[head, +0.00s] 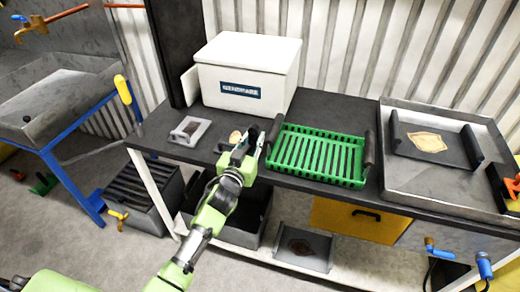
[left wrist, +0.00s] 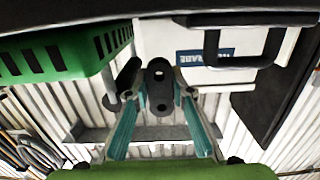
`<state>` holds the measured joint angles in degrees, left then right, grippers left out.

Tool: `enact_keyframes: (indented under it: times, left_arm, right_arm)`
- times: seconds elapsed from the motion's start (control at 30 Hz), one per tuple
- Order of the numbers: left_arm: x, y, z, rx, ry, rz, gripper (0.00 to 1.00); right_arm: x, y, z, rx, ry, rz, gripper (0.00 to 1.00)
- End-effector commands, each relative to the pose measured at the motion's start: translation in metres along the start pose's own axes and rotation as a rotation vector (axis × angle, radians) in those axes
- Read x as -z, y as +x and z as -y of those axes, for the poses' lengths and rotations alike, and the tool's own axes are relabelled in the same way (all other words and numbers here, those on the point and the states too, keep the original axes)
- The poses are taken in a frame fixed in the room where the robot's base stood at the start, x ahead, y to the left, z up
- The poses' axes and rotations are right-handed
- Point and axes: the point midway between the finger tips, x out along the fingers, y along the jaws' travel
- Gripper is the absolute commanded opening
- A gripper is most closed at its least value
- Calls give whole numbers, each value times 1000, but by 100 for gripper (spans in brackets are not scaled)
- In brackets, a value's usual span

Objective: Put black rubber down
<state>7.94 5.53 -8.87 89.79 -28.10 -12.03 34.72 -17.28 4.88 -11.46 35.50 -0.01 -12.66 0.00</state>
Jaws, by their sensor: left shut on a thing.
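The black rubber (left wrist: 159,91) is a dark piece with round holes. In the left wrist view it sits between the teal fingertips of my left gripper (left wrist: 158,98), which is shut on it. In the head view my left gripper (head: 248,145) is over the front part of the dark workbench, just left of the green crate. The rubber is hard to make out there, partly hidden by the fingers. I cannot tell whether it touches the bench. My right gripper is not in view.
The green slatted crate (head: 316,155) has dark handles, the left one close to my gripper. A white box (head: 247,72) stands behind. A small grey holder (head: 190,130) lies left on the bench (head: 320,105). A large grey tray (head: 398,180) is at the right.

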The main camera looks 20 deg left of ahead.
Motion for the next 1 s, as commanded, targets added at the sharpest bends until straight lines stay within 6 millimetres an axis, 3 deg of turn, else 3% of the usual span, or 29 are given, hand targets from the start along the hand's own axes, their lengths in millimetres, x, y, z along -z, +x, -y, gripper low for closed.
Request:
enact_keyframes:
  times: [0.3,0.73,0.77,1.0]
  left_arm:
    - [-39,2,0,0,-1,0,1]
    - [-47,2,0,-1,1,-1,1]
    - [-46,2,0,-1,1,-1,27]
    - [-45,2,0,-1,1,-1,29]
  right_arm:
    - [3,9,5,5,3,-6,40]
    - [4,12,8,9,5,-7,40]
    - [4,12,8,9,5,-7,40]
    - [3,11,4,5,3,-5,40]
